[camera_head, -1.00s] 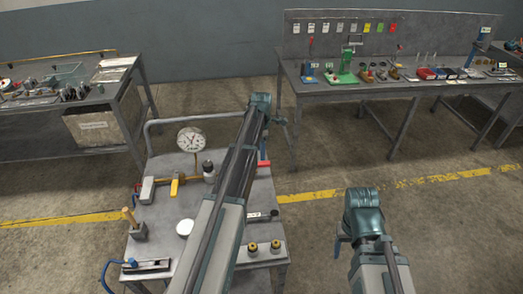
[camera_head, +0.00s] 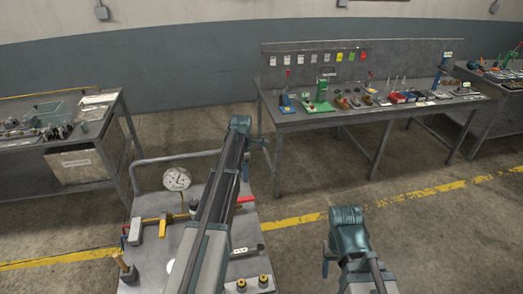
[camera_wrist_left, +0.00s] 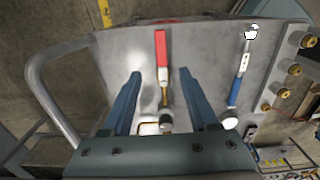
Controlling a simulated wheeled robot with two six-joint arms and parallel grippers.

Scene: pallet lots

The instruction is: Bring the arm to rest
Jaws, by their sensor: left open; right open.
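My left arm reaches forward from the bottom of the head view over a grey cart (camera_head: 150,270). Its gripper is mostly hidden behind the arm's far end there. In the left wrist view my left gripper (camera_wrist_left: 160,73) has its two blue fingers apart, above the cart top. A red-handled tool (camera_wrist_left: 161,50) shows between the fingers; whether they touch it I cannot tell, but they are not closed on it. My right gripper (camera_head: 325,262) hangs at the right arm's end, low in the head view, over open floor right of the cart.
The cart carries a dial gauge (camera_head: 177,179), a yellow valve (camera_head: 163,222), a wooden-handled tool (camera_head: 125,267) and small brass-topped parts (camera_head: 264,281). A long workbench (camera_head: 300,122) stands behind at right, another table (camera_head: 125,105) at left. Floor between is clear.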

